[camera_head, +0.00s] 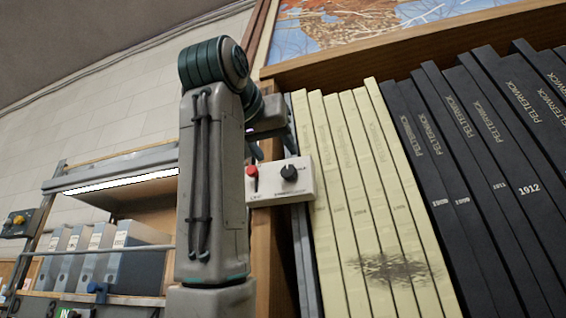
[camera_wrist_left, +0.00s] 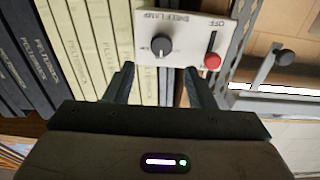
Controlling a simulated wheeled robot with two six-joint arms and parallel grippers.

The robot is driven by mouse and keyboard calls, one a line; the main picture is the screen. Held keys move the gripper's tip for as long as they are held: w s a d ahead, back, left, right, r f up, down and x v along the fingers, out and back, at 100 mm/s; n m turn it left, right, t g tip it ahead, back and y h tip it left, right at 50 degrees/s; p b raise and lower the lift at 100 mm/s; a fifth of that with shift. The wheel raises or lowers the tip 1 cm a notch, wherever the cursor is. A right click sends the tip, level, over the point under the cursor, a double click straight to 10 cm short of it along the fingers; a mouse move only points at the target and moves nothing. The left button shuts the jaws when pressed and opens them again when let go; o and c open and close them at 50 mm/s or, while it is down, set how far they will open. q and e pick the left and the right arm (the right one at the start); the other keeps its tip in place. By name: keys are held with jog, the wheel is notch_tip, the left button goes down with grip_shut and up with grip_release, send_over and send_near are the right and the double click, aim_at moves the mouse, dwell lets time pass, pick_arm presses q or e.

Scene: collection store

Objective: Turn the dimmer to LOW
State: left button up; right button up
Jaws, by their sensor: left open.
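The dimmer is a black round knob (camera_head: 289,173) on a small white control box (camera_head: 306,184) fixed to the shelf's wooden upright. In the left wrist view the knob (camera_wrist_left: 161,44) is seen face on, on the box (camera_wrist_left: 190,22) lettered "SHELF LAMP" and "OFF". I cannot read where the knob points. A red-tipped switch lever (camera_head: 252,172) is beside it, also in the left wrist view (camera_wrist_left: 211,61). My left gripper (camera_head: 272,152) is open just above the box in the head view; its fingers (camera_wrist_left: 160,80) straddle the knob's line, apart from it. My right gripper is not in view.
Cream volumes (camera_head: 362,165) and dark volumes (camera_head: 480,130) stand on the shelf right of the box. A lit shelf (camera_head: 120,181) with grey box files (camera_head: 97,245) is at the left. A framed picture (camera_head: 340,20) is above.

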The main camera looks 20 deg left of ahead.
aim_at(288, 170)
pick_arm(q)
jog(key=w+p, duration=0.1)
jog(key=w, duration=0.1)
jog(key=w+p, duration=0.1)
jog(key=w, duration=0.2)
jog(key=w+p, duration=0.1)
jog(key=w, duration=0.2)
jog(key=shift+a+f, duration=0.1)
jog(key=shift+a, duration=0.2)
jog(key=shift+p, duration=0.3)
jog(key=shift+s+d, duration=0.2)
jog(key=shift+d, duration=0.05)
jog(key=shift+w+d, duration=0.1)
jog(key=shift+d, duration=0.15)
jog(key=c, duration=0.5)
jog(key=shift+a, duration=0.2)
jog(key=c, duration=0.4)
jog(key=shift+c, duration=0.3)
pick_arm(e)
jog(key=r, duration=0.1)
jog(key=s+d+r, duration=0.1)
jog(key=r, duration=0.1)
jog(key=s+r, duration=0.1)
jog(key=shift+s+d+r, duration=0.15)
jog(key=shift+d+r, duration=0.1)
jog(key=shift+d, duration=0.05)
